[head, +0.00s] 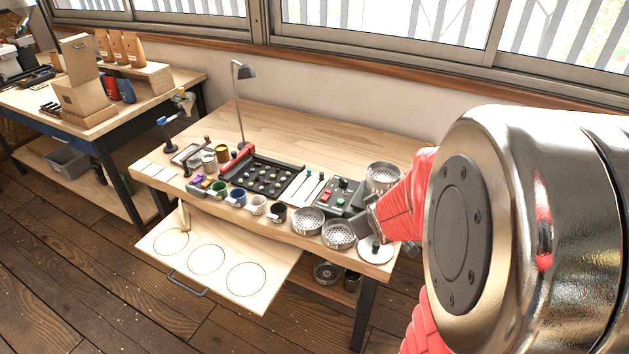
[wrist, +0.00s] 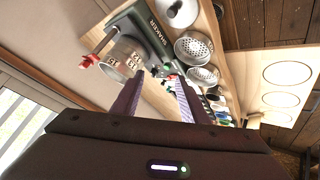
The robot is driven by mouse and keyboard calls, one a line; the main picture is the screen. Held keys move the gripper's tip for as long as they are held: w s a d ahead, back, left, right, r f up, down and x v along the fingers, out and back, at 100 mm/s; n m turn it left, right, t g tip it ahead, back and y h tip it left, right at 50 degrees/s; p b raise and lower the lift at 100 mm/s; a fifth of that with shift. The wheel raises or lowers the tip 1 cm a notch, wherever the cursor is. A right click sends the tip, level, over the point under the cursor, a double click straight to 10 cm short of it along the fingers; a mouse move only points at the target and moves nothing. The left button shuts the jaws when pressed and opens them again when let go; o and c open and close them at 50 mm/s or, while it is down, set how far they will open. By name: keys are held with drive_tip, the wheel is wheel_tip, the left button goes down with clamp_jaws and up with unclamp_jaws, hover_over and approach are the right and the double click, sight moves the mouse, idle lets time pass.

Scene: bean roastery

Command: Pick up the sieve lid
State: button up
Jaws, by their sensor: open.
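The sieve lid (head: 368,257) is a flat, pale round disc with a dark knob. It lies at the front right corner of the bench in the head view, and near the top edge of the wrist view (wrist: 182,16). My gripper (head: 362,222) is open and above the bench, behind the lid and apart from it. In the wrist view the two fingers of my gripper (wrist: 156,78) are spread with nothing held between them. The lid lies beyond the fingertips there. In the head view my arm partly hides the fingers.
Two perforated sieves (head: 338,234) sit left of the lid. A shaker (wrist: 153,29) with a round metal pan (head: 382,175) stands behind. Several cups (head: 258,204) line the bench front. A pulled-out board (head: 218,262) with circles projects ahead. A lamp (head: 240,105) stands at the back.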

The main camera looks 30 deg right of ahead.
hover_over(377, 245)
drive_tip(key=s+a, duration=0.2)
wheel_tip(377, 245, down, 5)
drive_tip(key=f, duration=0.2)
drive_tip(key=s+d+f+t+y, duration=0.1)
drive_tip(key=f, duration=0.1)
drive_tip(key=s+d+f+t, duration=0.1)
drive_tip(key=f, duration=0.1)
drive_tip(key=shift+s+f+n+y, duration=0.15)
drive_tip(key=shift+n+y, duration=0.15)
drive_tip(key=shift+n, duration=0.1)
drive_tip(key=s+f+t, duration=0.1)
drive_tip(key=f, duration=0.1)
drive_tip(key=s+f+t+y, duration=0.1)
drive_tip(key=s+f, duration=0.1)
drive_tip(key=shift+s+f+m, duration=0.1)
drive_tip(key=shift+s+m, duration=0.05)
drive_tip(key=shift+m, duration=0.15)
drive_tip(key=s+t, duration=0.1)
drive_tip(key=s+a+m+t, duration=0.1)
drive_tip(key=s, duration=0.1)
drive_tip(key=s+f+m+t, duration=0.1)
drive_tip(key=s, duration=0.1)
drive_tip(key=shift+s+a+t, duration=0.15)
drive_tip(key=shift+a+t, duration=0.1)
drive_tip(key=shift+t, duration=0.15)
